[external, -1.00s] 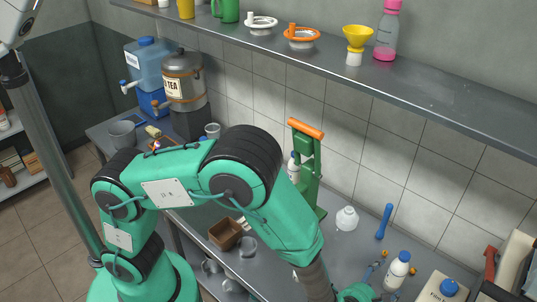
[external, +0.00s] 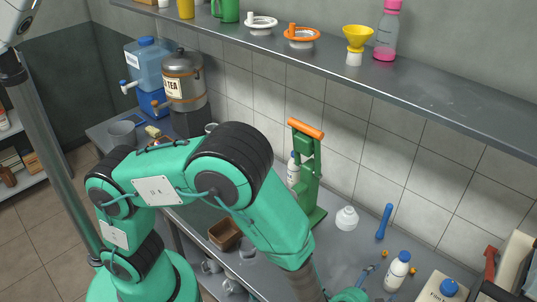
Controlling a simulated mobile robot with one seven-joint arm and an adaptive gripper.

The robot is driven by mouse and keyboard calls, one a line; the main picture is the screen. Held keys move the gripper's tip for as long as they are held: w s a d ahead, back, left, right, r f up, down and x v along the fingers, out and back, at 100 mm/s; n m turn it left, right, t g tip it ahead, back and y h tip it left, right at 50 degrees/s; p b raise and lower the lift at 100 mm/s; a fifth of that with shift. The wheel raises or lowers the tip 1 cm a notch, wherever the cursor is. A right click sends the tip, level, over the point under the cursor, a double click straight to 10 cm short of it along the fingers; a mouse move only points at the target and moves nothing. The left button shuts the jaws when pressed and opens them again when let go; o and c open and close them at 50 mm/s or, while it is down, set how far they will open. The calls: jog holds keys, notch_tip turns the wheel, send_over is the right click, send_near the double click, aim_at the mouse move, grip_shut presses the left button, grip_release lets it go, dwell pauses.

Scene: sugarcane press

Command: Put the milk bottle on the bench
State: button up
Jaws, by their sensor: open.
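A white bottle with a blue cap (external: 397,272), which looks like the milk bottle, stands upright on the grey metal bench (external: 336,262) at the lower right.
The green press with an orange handle (external: 308,170) stands behind my arm. A white round jar (external: 346,218), a blue pestle-like tool (external: 384,222) and a blue-capped carton (external: 440,290) stand nearby. A brown box (external: 224,234) is left. A shelf (external: 400,88) overhangs the bench.

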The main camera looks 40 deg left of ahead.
jog(key=w+a+r+n+g+y, duration=0.3)
jog(key=a+r+n, duration=0.5)
jog(key=a, duration=0.6)
jog(key=w+a+r+n+g+y, duration=0.1)
jog(key=w+a+r+n+y, duration=0.4)
jog(key=a+r, duration=0.65)
jog(key=s+a+r+n+g+h, duration=0.1)
jog(key=s+a+r+n+g, duration=0.25)
jog(key=s+a+n, duration=0.55)
jog(key=s+a+r+n+g+h, duration=0.15)
jog(key=s+a+r+n, duration=0.3)
jog(key=a, duration=0.85)
jog(key=s+a+r+n+t+h, duration=0.1)
jog(key=s+r+n+h, duration=0.3)
jog(key=s+n, duration=0.6)
notch_tip(320, 180, up, 2)
jog(key=shift+s+a, duration=0.4)
jog(key=shift+s, duration=0.7)
